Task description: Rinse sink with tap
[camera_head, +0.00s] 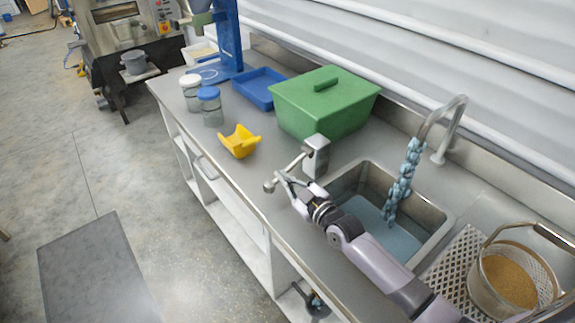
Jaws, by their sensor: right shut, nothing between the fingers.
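The metal sink (441,232) is set in the counter, with a blue layer of water (385,228) on its bottom. The curved tap (455,115) stands behind it. A stream of blue blobs of water (403,180) runs from the spout down into the sink. Left of the sink stands a metal tap lever post (317,157); its rod slants down left to a round knob (269,186). My right gripper (284,178) is shut and empty, right beside the rod near the knob; I cannot tell if they touch. My right arm covers the sink's front edge. My left gripper is out of view.
A green lidded box (325,100), blue tray (258,88), yellow scoop (240,142) and two jars (211,108) stand left of the lever. A basket of grain (512,280) stands on the perforated drainer (450,265) at right. The counter's front edge (235,190) is clear.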

